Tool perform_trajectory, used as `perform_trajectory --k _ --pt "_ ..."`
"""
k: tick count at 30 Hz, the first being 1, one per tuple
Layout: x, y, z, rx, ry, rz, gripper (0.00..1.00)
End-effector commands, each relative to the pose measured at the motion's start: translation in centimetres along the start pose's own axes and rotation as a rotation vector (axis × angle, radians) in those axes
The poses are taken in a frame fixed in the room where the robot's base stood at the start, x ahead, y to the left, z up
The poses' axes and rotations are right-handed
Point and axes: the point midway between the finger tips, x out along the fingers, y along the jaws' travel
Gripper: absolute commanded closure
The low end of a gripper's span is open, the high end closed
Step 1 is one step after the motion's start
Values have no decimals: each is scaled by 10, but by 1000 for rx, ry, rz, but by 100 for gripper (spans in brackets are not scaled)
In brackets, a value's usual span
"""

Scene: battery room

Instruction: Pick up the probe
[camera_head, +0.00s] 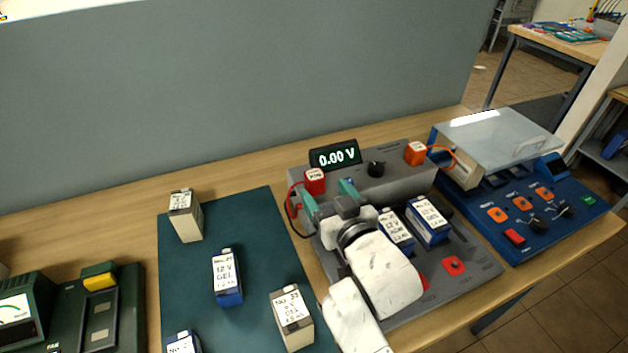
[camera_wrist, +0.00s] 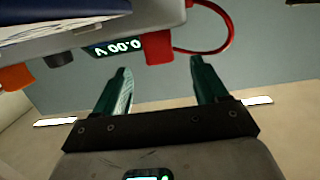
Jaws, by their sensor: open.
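A red block-shaped probe (camera_head: 315,180) with a white label stands on the back left of the grey tester (camera_head: 400,181), with a red cable looping down its left side. It also shows in the wrist view (camera_wrist: 157,47), where the picture is upside down. My gripper (camera_head: 328,195) is open and empty, its two green fingers pointing toward the red probe. In the wrist view my gripper (camera_wrist: 160,68) has the red probe lying between and beyond the fingertips. I cannot tell whether they touch. An orange probe (camera_head: 415,153) with an orange cable sits at the tester's back right.
The tester has a 0.00 V display (camera_head: 335,156), a black knob (camera_head: 376,168) and two blue batteries (camera_head: 428,220). A blue device with a clear lid (camera_head: 500,137) stands right. A green mat (camera_head: 254,205) with several batteries lies left. A grey wall rises behind.

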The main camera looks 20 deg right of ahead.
Motion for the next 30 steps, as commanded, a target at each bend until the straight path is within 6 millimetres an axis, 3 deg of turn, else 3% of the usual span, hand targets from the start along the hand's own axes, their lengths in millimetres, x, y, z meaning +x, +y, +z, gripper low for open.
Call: perform_trajectory --k 18,28,30 --pt "64 1 2 -1 0 -1 28" --pt "70 1 2 0 0 -1 28" --pt "69 1 2 0 0 -1 34"
